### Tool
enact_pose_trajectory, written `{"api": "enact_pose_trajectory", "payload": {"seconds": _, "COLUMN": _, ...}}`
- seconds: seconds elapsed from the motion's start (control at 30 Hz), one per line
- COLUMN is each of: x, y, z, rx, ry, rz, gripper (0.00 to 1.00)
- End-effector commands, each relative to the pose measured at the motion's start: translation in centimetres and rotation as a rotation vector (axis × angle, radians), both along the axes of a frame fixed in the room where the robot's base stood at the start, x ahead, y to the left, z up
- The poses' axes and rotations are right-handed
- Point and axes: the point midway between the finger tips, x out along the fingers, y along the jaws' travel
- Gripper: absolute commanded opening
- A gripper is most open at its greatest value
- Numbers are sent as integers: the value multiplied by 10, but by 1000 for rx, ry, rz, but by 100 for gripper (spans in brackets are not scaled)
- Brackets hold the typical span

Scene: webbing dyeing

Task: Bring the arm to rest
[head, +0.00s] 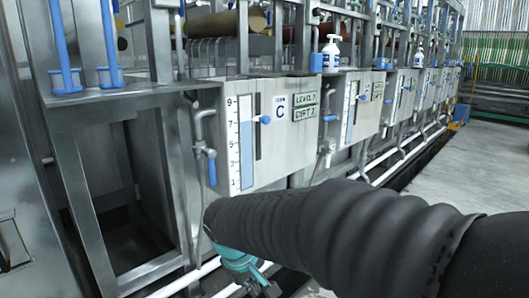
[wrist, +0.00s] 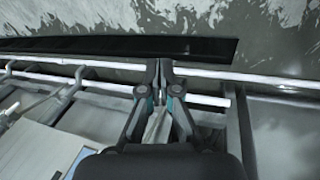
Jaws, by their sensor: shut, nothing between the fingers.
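My arm, in a ribbed black sleeve, crosses the lower right of the head view. My gripper (wrist: 163,66) is in the middle of the wrist view, with its fingertips together and nothing between them. It points toward the floor, over white pipes (wrist: 205,75) and a dark strip (wrist: 110,46). In the head view only the teal and dark wrist end shows, low in front of the machine; the fingertips are hidden there.
A row of steel dye tanks (head: 280,150) runs back to the right, with level gauges (head: 246,143), blue-handled valves (head: 211,168) and white pump bottles (head: 331,54) on the ledge. An open steel frame stands at left. Grey floor (head: 470,170) is clear at right.

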Motion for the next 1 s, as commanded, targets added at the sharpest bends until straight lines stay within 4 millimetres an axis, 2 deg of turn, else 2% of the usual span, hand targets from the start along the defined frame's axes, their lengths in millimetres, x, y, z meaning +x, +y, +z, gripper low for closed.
{"api": "enact_pose_trajectory", "payload": {"seconds": 0.03, "x": -12, "y": -17, "z": 6, "rx": 38, "ry": 0, "rz": -42, "gripper": 0}}
{"api": "enact_pose_trajectory", "payload": {"seconds": 0.2, "x": -53, "y": -59, "z": 17, "rx": 162, "ry": -8, "rz": -177, "gripper": 0}}
{"api": "enact_pose_trajectory", "payload": {"seconds": 0.6, "x": -138, "y": -139, "z": 38, "rx": 371, "ry": -132, "rz": -485, "gripper": 0}}
{"api": "enact_pose_trajectory", "payload": {"seconds": 0.7, "x": -149, "y": -157, "z": 48, "rx": 390, "ry": -194, "rz": -539, "gripper": 0}}
{"api": "enact_pose_trajectory", "payload": {"seconds": 0.87, "x": -156, "y": -177, "z": 71, "rx": 411, "ry": -290, "rz": -603, "gripper": 0}}
{"api": "enact_pose_trajectory", "payload": {"seconds": 1.0, "x": -156, "y": -184, "z": 74, "rx": 409, "ry": -305, "rz": -632, "gripper": 0}}
